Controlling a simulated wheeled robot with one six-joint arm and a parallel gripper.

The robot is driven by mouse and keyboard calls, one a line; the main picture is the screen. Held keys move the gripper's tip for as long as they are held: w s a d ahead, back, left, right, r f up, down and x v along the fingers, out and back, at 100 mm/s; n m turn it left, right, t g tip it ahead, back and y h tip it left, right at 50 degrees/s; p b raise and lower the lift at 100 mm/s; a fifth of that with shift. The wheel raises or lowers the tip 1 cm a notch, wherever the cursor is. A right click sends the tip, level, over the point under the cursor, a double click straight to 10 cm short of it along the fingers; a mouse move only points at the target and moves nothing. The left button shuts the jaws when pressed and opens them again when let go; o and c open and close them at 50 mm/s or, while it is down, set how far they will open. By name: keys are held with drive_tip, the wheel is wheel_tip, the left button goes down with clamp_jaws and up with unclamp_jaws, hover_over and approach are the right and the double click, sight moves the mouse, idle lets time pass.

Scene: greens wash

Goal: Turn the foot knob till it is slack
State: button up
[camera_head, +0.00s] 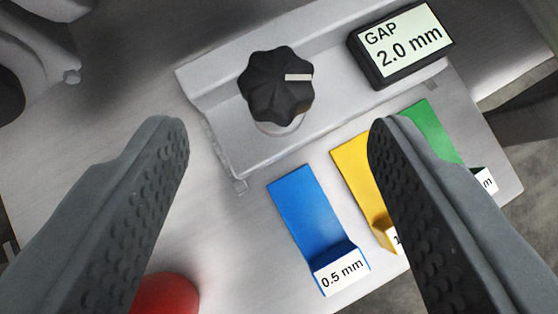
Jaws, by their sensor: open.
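The foot knob (272,92) is black and lobed, with a white pointer line on its face pointing right. It sits on a short pale collar on a raised metal block (325,105). A black display (403,43) at the upper right reads "GAP 2.0 mm". My gripper (277,135) is open, its two grey textured fingers wide apart at the left and right. Nothing is between the fingertips, and the knob stands beyond them in the picture, apparently untouched.
A blue gauge (305,212) labelled 0.5 mm lies below the block. A yellow gauge (352,172) and a green gauge (432,130) are partly hidden by my right finger. A red rounded thing (166,296) shows at the bottom left. Bare metal plate lies left of the block.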

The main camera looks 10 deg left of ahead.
drive_tip(key=v, duration=1.1)
